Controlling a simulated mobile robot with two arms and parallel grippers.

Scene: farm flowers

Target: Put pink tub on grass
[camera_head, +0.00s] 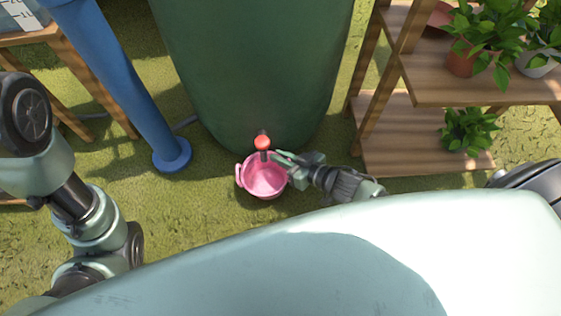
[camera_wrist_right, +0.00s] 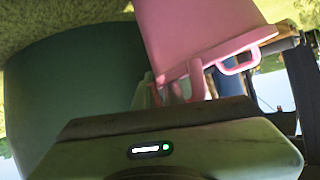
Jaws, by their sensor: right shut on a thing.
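The pink tub (camera_head: 264,178) is below the red-handled tap (camera_head: 262,143) at the foot of the big green barrel (camera_head: 250,70). My right gripper (camera_head: 284,160) is at the tub's upper right rim and shut on it. In the right wrist view the pink tub (camera_wrist_right: 195,30) fills the upper middle, with a looped handle on its rim, and the jaws are partly hidden behind the wrist housing. I cannot tell whether the tub's bottom touches the grass (camera_head: 200,220). My left arm shows at the left, but its gripper is out of view.
A blue post (camera_head: 115,80) with a round foot stands left of the barrel. A wooden shelf (camera_head: 410,150) with potted plants (camera_head: 470,130) stands at the right. A wooden table (camera_head: 30,38) is at the upper left. Open grass lies left of the tub and in front of it.

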